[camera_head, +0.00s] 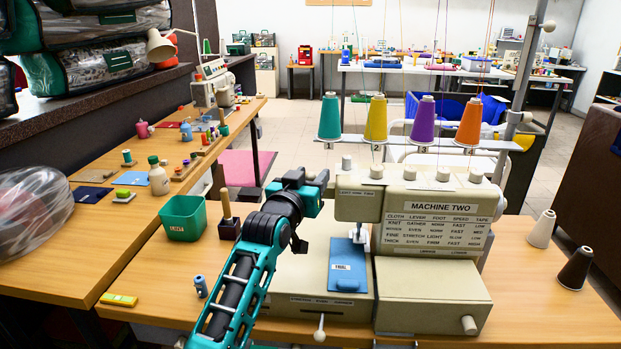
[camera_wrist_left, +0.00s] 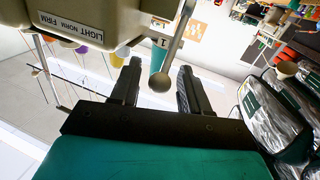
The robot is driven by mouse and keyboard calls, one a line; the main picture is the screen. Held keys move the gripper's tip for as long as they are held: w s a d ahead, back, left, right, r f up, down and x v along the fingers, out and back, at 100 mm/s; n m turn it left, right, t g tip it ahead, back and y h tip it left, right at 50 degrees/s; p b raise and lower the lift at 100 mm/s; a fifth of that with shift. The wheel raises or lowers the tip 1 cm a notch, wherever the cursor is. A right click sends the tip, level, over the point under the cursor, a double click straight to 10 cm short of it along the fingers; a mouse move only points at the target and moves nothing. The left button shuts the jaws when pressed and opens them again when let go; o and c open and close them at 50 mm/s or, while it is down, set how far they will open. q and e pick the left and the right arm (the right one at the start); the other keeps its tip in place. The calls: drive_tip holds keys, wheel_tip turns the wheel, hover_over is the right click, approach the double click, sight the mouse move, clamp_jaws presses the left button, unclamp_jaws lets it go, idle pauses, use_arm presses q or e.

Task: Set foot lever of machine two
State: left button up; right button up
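Machine two (camera_head: 433,207) is a beige sewing machine with a printed settings chart, standing on the wooden table. My left gripper (camera_head: 317,190) is at the left end of its head. In the left wrist view, a thin metal lever with a round ball end (camera_wrist_left: 159,83) hangs beside a label (camera_wrist_left: 70,31) reading "LIGHT NORM FRM". The ball shows between the two spread fingers of my left gripper (camera_wrist_left: 157,78), with a gap on each side. The gripper is open and holds nothing. The lever is hidden in the head view. My right gripper is not in view.
Four-colour thread cones, including a purple one (camera_head: 422,120), stand behind the machine. A blue cloth (camera_head: 347,266) lies on its bed. A green bin (camera_head: 184,217) and a wooden-handled holder (camera_head: 229,227) stand left of my arm. Two cones (camera_head: 576,267) stand at right.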

use_arm(q)
clamp_jaws()
drive_tip(key=shift+f, duration=0.1)
idle(0.4)
